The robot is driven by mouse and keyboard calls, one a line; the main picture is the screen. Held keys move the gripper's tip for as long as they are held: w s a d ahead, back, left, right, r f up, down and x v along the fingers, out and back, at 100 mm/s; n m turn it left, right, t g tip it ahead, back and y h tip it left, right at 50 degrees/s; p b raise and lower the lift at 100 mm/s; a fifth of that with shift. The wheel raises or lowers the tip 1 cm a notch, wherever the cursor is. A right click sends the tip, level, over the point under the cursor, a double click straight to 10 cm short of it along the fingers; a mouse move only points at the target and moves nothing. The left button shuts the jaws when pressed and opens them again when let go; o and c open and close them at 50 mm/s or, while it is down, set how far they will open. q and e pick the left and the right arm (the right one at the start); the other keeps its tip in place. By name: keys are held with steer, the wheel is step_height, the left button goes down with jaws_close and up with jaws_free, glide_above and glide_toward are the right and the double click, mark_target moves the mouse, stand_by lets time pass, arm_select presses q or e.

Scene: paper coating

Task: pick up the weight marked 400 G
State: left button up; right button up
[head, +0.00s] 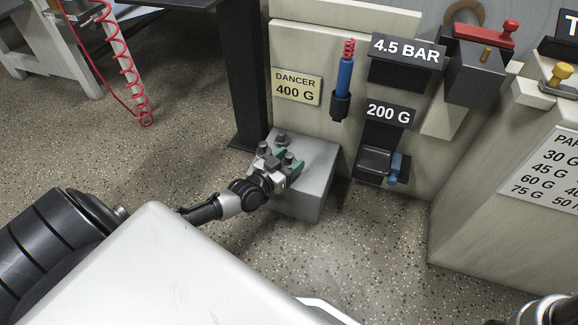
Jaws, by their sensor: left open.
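My left gripper (279,163) is open above a low grey block (310,190) at the middle of the head view. Its fingers have green pads. Small dark knobbed pieces, which look like weights (281,138), show at and just beyond the fingers on the block's top. The gripper partly hides this group, and no 400 G marking can be read on any piece. I cannot tell whether the fingers touch a piece. A cream sign (297,87) on the panel behind reads DANCER 400 G. My right gripper is not in view.
A dark post (243,75) stands close behind the block. The panel right of it carries a blue tool with a red coil (344,78), a 200 G label (389,115) and a 4.5 BAR label (407,50). A cabinet (480,170) stands right. Speckled floor (370,235) is clear in front.

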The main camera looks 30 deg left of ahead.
arm_select(q)
steer(key=c, duration=0.9)
steer(key=shift+c, duration=0.2)
